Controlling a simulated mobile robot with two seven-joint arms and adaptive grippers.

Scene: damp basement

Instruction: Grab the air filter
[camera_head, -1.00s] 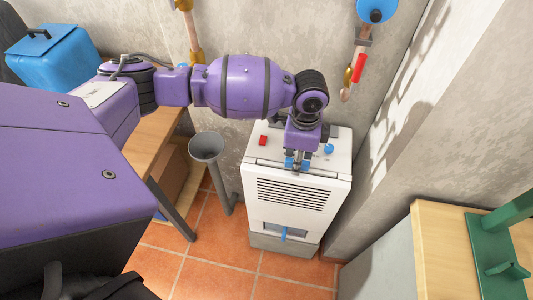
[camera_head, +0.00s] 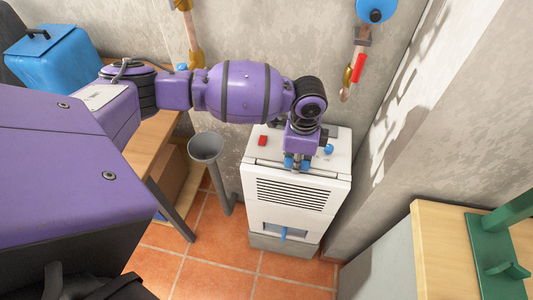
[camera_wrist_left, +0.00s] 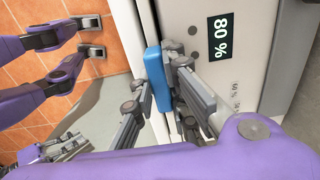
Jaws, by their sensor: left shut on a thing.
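The white dehumidifier (camera_head: 290,215) stands on the floor against the wall. A blue tab (camera_wrist_left: 157,78) sits at the edge of its top, beside the panel that reads 80 %. My left gripper (camera_head: 297,163) points down at the top front edge of the machine. In the left wrist view its fingers lie on both sides of the blue tab, and it is shut on the tab. I cannot tell how much of the air filter shows; no filter body is visible outside the machine.
A grey standpipe (camera_head: 208,150) rises left of the machine. A wooden table (camera_head: 155,135) with a blue box (camera_head: 55,60) is at left. A pipe with a red valve handle (camera_head: 358,68) hangs on the wall behind. A wooden worktop (camera_head: 440,235) is at right. Tiled floor (camera_head: 215,255) is open in front.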

